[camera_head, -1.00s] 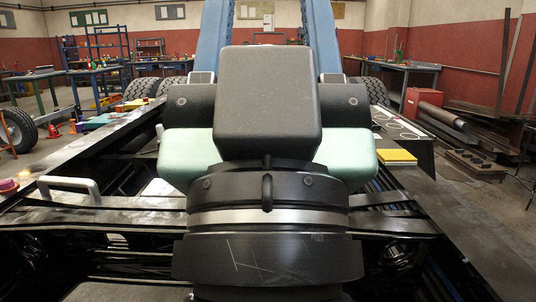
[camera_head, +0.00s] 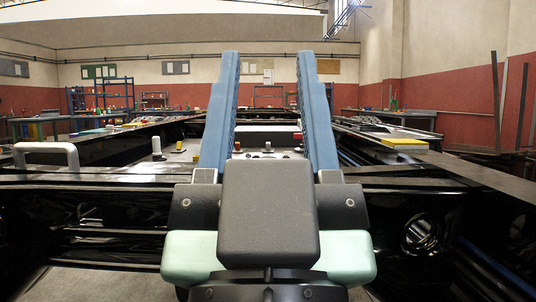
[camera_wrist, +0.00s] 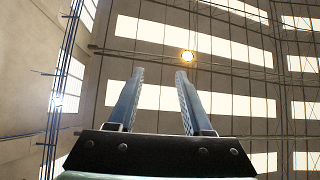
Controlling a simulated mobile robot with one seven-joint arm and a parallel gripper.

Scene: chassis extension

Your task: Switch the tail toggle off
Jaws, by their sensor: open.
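My gripper (camera_head: 268,54) stands upright in front of the head camera, with its two blue fingers apart and nothing between them. The wrist view also shows my gripper (camera_wrist: 159,73) open, pointing up at the ceiling. Beyond the fingers in the head view lies a grey control panel (camera_head: 207,150) with several small knobs or switches. One small switch (camera_head: 268,147) shows between the fingers, and a red-topped one (camera_head: 298,138) is near the right finger. I cannot tell which is the tail toggle or how it is set. My arm hides the panel's near part.
The dark chassis frame (camera_head: 110,187) spans the foreground. A grey handle (camera_head: 46,147) stands on it at left. A yellow block (camera_head: 404,143) lies on the right rail. Workbenches and shelves line the far walls. The air around my gripper is clear.

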